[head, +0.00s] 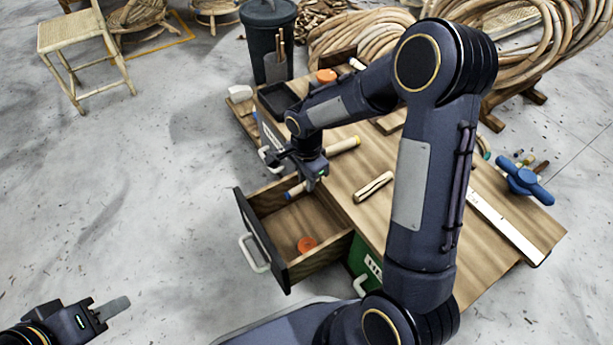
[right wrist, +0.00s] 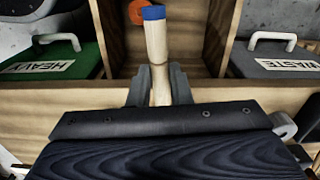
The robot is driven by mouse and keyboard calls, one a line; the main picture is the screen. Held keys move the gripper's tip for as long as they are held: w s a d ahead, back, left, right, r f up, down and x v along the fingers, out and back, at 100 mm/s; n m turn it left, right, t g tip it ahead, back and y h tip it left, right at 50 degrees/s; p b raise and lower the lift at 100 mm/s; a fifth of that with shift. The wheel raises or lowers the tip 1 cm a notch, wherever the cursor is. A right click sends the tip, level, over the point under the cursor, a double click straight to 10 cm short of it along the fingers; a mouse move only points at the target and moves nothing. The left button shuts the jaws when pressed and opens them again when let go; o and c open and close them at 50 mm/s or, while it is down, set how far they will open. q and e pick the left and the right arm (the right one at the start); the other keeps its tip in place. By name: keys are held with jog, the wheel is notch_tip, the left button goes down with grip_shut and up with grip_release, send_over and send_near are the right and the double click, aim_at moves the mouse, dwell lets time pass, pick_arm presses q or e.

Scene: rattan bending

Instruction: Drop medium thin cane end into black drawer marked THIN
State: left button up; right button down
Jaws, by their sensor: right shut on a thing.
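The medium thin cane end (right wrist: 156,42) is a pale short rod with a blue tip, which also shows in the head view (head: 294,191). My right gripper (head: 312,182) is shut on it, with a finger on either side in the right wrist view (right wrist: 158,88). It is over the back part of an open drawer with a black front (head: 262,240). The drawer's marking is not readable here. An orange round piece (head: 306,244) lies on the drawer floor. My left gripper (head: 112,309) is at the lower left, away from the bench; its jaw opening is unclear.
A green drawer marked HEAVY (right wrist: 50,62) and a grey one marked WASTE (right wrist: 280,62) flank the open drawer.

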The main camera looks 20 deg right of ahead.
jog(key=shift+f+b, duration=0.75)
jog(key=shift+f, duration=0.75)
jog(key=c, duration=1.3)
grip_release()
jog(key=shift+o, duration=0.2)
jog(key=shift+r, duration=0.1)
notch_tip(320, 180, up, 8)
jog(key=p, duration=0.3)
jog(key=shift+p, duration=0.35)
